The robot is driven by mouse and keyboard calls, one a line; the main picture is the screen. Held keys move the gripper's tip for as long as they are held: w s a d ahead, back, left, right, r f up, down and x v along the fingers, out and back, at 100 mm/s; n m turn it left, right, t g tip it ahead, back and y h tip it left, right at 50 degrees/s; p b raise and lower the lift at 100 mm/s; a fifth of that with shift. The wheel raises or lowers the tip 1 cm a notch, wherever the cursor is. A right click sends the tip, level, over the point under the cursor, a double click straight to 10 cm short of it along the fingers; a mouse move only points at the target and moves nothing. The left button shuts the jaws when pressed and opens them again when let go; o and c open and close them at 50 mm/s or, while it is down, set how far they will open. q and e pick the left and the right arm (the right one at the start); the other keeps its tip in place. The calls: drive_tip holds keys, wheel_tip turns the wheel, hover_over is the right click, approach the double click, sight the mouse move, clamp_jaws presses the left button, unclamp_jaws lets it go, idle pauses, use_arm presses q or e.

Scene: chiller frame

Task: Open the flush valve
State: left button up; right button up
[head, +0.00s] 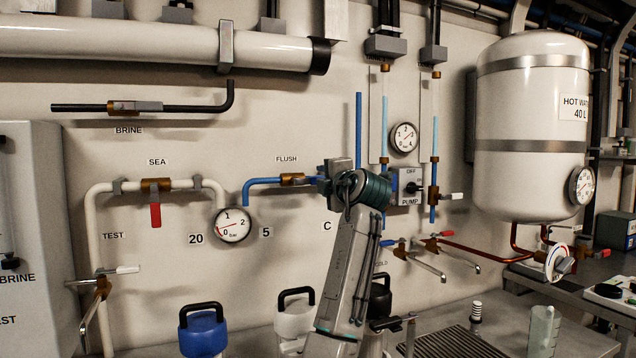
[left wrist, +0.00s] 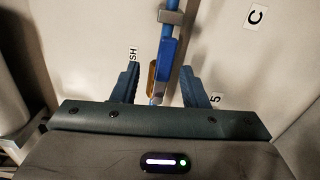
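The flush valve (head: 292,180) is a brass body on the blue pipe (head: 262,182) under the FLUSH label. Its blue lever (left wrist: 169,60) shows in the left wrist view beside the brass body (left wrist: 152,78). The lever appears to lie along the pipe, though I cannot tell its exact angle. My left gripper (head: 324,182) is at the valve's right in the head view and hides part of the lever and pipe. In the left wrist view its two blue fingers (left wrist: 160,84) are apart, one on each side of the valve and lever, with gaps. My right gripper is not in view.
A pressure gauge (head: 233,225) sits below left of the valve. The sea valve's red lever (head: 155,215) hangs further left. The pump switch box (head: 410,187) is right of my arm. Blue (head: 203,330) and white (head: 294,322) handled containers stand below.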

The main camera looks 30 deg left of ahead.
use_arm(q)
drive_tip(key=shift+v, duration=2.6)
